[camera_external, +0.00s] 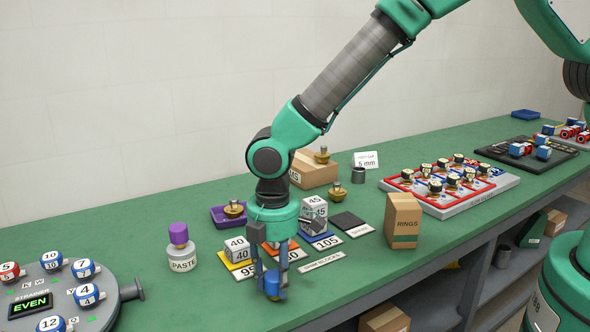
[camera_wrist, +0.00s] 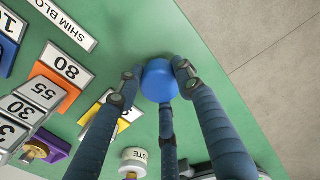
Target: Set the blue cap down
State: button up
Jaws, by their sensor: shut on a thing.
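The blue cap (camera_external: 271,279) is between the fingers of my gripper (camera_external: 273,286), low over the green bench near its front edge. In the wrist view the round blue cap (camera_wrist: 159,80) shows its top, with my gripper's fingers (camera_wrist: 160,85) closed around it. The fingers hide part of its side. I cannot tell whether its underside touches the bench.
The paste jar with a purple cap (camera_external: 180,240) stands to the left. Number blocks (camera_external: 238,250) on coloured pads stand just behind my gripper. The strainer plate (camera_external: 60,300) is at the far left. Bare green bench (camera_external: 195,300) lies left of the cap.

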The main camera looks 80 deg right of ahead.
aim_at(275, 275)
jog(key=shift+f, duration=0.1)
jog(key=o, duration=1.2)
notch_tip(275, 275, up, 12)
jog(key=p, duration=0.2)
jog(key=shift+p, duration=0.4)
